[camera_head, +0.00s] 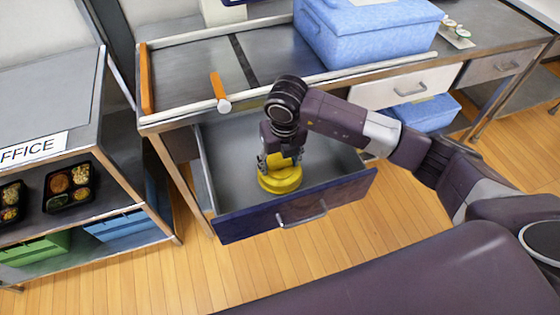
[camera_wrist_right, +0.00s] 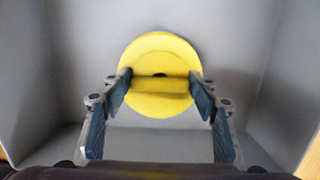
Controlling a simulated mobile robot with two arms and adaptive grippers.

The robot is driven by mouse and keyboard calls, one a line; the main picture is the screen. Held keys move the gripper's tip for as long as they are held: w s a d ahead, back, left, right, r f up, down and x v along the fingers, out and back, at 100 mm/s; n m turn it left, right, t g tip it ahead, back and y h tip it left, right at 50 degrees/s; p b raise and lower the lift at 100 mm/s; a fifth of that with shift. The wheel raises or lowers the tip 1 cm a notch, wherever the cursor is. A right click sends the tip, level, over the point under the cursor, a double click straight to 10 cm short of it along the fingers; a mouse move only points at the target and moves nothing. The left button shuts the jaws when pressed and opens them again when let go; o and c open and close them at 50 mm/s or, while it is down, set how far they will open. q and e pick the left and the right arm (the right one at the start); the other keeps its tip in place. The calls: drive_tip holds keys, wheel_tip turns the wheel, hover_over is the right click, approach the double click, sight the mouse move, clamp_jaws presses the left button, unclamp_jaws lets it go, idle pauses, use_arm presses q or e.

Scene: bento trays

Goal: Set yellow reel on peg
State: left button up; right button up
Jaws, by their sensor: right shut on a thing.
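The yellow reel (camera_head: 281,179) is inside the open drawer (camera_head: 330,188) under the metal counter, in the head view. My right gripper (camera_head: 280,162) reaches down into the drawer from above and is shut on the reel's upper part. In the right wrist view the reel (camera_wrist_right: 160,55) shows a round yellow flange, and the two fingers of my gripper (camera_wrist_right: 160,88) press on its core from both sides. An orange peg (camera_head: 218,86) with a white end lies or stands on the counter above the drawer. My left gripper is not in view.
The drawer front (camera_head: 300,207) with its handle and the side walls surround the reel. A blue box (camera_head: 368,40) stands on the counter to the right. A shelf (camera_head: 70,120) with food trays (camera_head: 68,185) stands at left.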

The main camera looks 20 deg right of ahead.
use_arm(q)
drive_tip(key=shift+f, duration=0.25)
use_arm(e)
drive_tip(key=shift+f, duration=0.25)
use_arm(q)
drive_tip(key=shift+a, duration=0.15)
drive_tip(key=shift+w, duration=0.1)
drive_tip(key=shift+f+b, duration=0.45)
drive_tip(key=shift+b, duration=0.1)
use_arm(e)
drive_tip(key=shift+f, duration=0.45)
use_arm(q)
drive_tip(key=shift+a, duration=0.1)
use_arm(e)
drive_tip(key=o, duration=1.9)
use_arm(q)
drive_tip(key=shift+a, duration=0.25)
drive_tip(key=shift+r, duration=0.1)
